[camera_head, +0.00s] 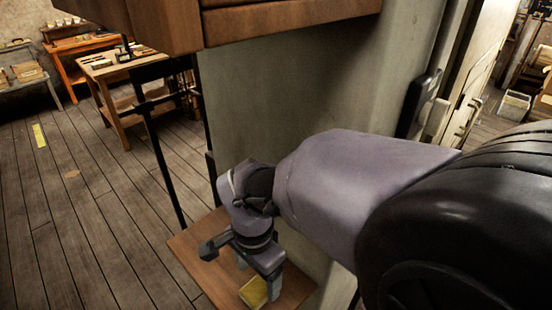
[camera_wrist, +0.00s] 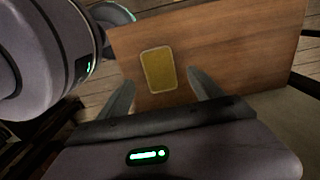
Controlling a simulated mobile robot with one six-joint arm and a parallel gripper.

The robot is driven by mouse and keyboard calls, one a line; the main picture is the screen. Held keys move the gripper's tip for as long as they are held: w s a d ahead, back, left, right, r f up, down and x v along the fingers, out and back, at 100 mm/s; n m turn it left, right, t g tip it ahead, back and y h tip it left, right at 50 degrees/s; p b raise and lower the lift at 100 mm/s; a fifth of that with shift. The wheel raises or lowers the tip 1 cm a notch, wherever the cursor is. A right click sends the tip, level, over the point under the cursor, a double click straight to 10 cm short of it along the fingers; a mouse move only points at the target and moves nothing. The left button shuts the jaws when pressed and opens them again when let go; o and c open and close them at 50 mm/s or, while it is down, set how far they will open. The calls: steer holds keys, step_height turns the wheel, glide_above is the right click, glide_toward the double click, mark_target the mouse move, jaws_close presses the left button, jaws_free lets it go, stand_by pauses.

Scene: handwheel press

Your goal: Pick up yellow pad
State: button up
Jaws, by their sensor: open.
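The yellow pad (camera_wrist: 158,70) is a small flat rectangle lying on a wooden board or shelf (camera_wrist: 230,45). In the head view the pad (camera_head: 253,292) is near the front part of the wooden surface (camera_head: 195,250), partly next to a finger of my gripper. My gripper (camera_wrist: 163,92) is open and empty. In the wrist view its two fingers stand apart, with the pad between and just beyond their tips. In the head view my gripper (camera_head: 258,275) points down above the surface, close to the pad. The exact height gap cannot be told.
A grey wall or pillar (camera_head: 300,95) stands directly behind the shelf. A wooden box or cabinet (camera_head: 270,20) overhangs above. Black metal posts (camera_head: 160,145) rise at the shelf's left. Wooden tables (camera_head: 120,75) stand farther off, with open plank floor (camera_head: 75,220) at left.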

mark_target(259, 287)
step_height(259, 287, down, 6)
steer(key=shift+r+b, duration=0.25)
steer(key=shift+b, duration=0.9)
steer(key=c, duration=1.4)
steer(key=shift+s+d+r+p, duration=0.15)
steer(key=shift+r+p, duration=0.2)
steer(key=shift+r, duration=0.3)
steer(key=shift+d+r+p, duration=0.2)
steer(key=shift+r+p, duration=0.1)
steer(key=shift+r, duration=0.4)
steer(key=shift+s+d+r+p, duration=0.15)
steer(key=shift+r+p, duration=0.2)
steer(key=shift+r, duration=0.3)
steer(key=s+d, duration=0.2)
steer(key=d, duration=0.2)
steer(key=s+d+p, duration=0.1)
steer(key=s+d, duration=0.1)
steer(key=d, duration=0.2)
steer(key=s+d+r+p, duration=0.1)
steer(key=s+d, duration=0.2)
steer(key=d, duration=0.2)
steer(key=shift+s, duration=0.1)
